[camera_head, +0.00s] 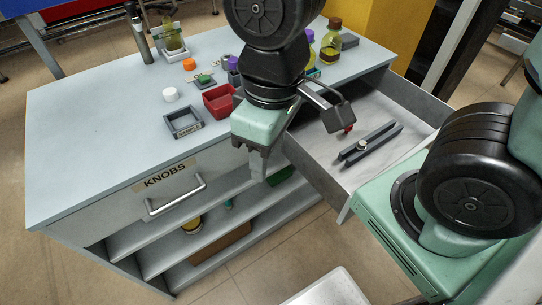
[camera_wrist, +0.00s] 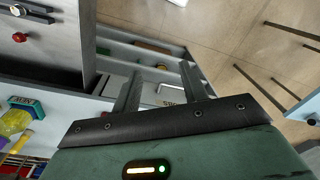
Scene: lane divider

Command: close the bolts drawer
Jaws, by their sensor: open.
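An open drawer (camera_head: 325,158) is pulled far out at the right of the cabinet; its name and handle are hidden from me. In it lie two dark bars (camera_head: 380,138), a silver knob-like piece (camera_head: 362,145) and a small red piece (camera_head: 347,130). In the wrist view the drawer (camera_wrist: 50,42) is at the upper left. My gripper (camera_head: 256,166) points down, open and empty, beside the drawer's left side and in front of the cabinet. Its two spread fingers (camera_wrist: 160,86) also show in the wrist view. I cannot tell whether it touches the drawer side.
The shut KNOBS drawer (camera_head: 165,190) with a bar handle (camera_head: 175,195) is at the left. Open shelves (camera_head: 150,240) lie below. The cabinet top (camera_head: 90,130) holds a red bin (camera_head: 219,101), a dark square tray (camera_head: 183,122), a white cap (camera_head: 170,94) and bottles. Floor in front is partly clear.

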